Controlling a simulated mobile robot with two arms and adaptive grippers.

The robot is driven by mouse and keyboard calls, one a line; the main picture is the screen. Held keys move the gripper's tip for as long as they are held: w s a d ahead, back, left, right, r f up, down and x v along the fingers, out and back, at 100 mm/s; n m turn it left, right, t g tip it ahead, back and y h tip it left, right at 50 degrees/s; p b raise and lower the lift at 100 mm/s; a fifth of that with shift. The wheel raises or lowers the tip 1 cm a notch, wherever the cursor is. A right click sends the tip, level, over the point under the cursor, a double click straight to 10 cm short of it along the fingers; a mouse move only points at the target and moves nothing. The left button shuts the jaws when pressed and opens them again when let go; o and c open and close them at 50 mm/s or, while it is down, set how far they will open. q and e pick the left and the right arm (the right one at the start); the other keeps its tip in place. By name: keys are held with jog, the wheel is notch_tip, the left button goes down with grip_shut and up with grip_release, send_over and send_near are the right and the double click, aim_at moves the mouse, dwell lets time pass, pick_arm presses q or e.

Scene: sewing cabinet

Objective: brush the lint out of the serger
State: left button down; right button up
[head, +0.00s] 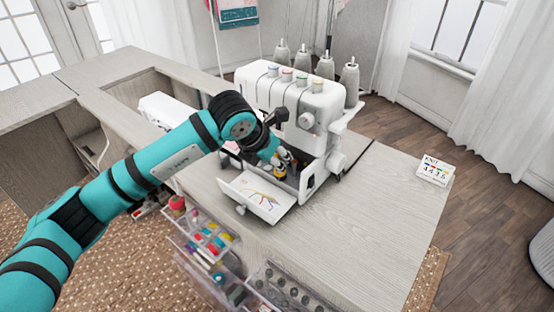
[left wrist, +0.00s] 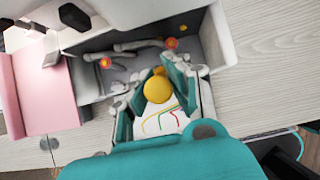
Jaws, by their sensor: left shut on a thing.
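The white serger (head: 290,95) stands on the cabinet top. Its front cover (head: 258,195) is folded down, showing a coloured threading diagram. My left gripper (head: 284,163) is at the open front of the serger. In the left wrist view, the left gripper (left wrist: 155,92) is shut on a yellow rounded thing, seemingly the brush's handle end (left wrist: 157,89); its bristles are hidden. The looper bay (left wrist: 130,62) shows metal arms and two orange-red spots. Pale grey bits there may be lint (left wrist: 118,87), too small to be sure. My right gripper is not in view.
Clear drawers (head: 208,240) with coloured sewing supplies stand open below the front edge. Thread cones (head: 350,80) rise behind the serger.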

pick_arm(q)
jog(key=shift+w+a+f+b, duration=0.15)
jog(key=shift+w+a+b, duration=0.15)
jog(key=shift+w+a, duration=0.25)
jog(key=shift+a, duration=0.25)
jog(key=shift+w+a+b, duration=0.3)
jog(key=shift+w+a, duration=0.2)
jog(key=shift+a, duration=0.15)
jog(key=shift+w+a, duration=0.1)
jog(key=shift+a, duration=0.1)
jog(key=shift+w+a, duration=0.1)
